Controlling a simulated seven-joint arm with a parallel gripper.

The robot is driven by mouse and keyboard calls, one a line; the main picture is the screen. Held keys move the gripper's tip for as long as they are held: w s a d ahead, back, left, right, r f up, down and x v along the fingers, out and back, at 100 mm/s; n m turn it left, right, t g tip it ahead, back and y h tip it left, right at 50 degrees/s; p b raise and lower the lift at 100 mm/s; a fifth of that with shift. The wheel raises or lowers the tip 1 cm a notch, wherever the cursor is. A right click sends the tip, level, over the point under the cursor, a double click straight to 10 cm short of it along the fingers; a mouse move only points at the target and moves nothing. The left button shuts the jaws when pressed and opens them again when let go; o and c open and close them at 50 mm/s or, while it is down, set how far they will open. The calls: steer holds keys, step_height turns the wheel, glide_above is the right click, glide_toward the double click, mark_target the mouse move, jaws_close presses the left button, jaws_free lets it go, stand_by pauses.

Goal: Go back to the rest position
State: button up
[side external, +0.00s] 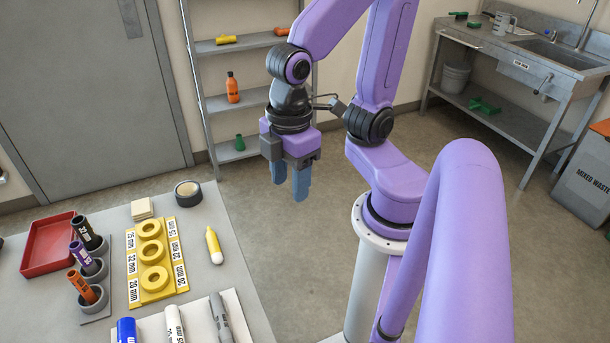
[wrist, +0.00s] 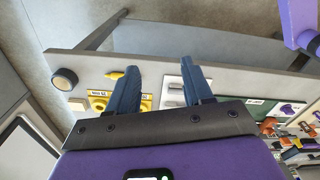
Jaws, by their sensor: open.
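My gripper (side external: 290,183) hangs pointing down, with its two blue fingers apart and nothing between them. It is beyond the far right edge of the grey table (side external: 222,222), over the floor in the side view. In the wrist view my gripper (wrist: 158,70) also shows two separate fingers with an empty gap, and the table edge lies past them. My arm is folded up above its white pedestal.
The table holds a red tray (side external: 48,244), a yellow board (side external: 174,270) with rings, several labelled tubes in cups, a tape roll (side external: 188,193) and a yellow-capped bottle (side external: 214,246). A shelf rack (side external: 239,106) stands behind my gripper. A sink bench (side external: 545,70) is at right.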

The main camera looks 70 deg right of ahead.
steer(key=shift+s+d+f, duration=0.2)
steer(key=shift+s+d, duration=0.3)
steer(key=shift+s, duration=0.05)
steer(key=shift+s+d+f, duration=0.2)
steer(key=shift+s+d, duration=0.3)
steer(key=shift+s, duration=0.05)
